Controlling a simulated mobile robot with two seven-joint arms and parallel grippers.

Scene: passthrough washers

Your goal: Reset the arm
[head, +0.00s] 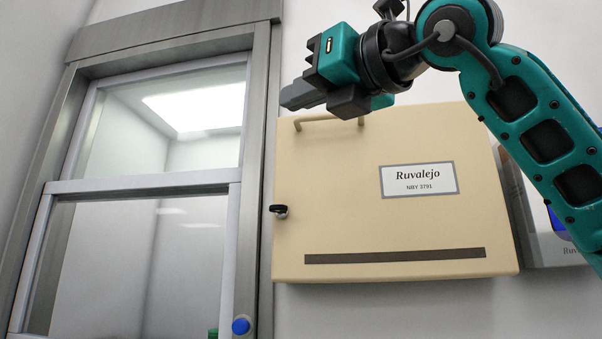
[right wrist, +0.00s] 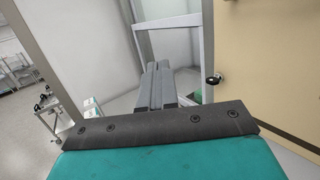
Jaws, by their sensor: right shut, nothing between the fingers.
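My right gripper (head: 290,98) is raised at the top of the head view, in front of the upper left part of a beige wall cabinet. It points left, toward the steel frame of the sash window. In the right wrist view its dark fingers (right wrist: 158,88) lie side by side, shut with nothing between them. My teal right arm (head: 545,140) comes in from the right and bends at a joint near the top edge. My left gripper is in neither view.
The beige cabinet (head: 350,225), labelled Ruvalejo, hangs closed beside the passthrough window (head: 235,210), with a black key or latch (head: 280,210) at its left edge. A blue button (head: 241,326) sits low on the window frame. A white box (head: 535,230) is partly hidden behind my arm.

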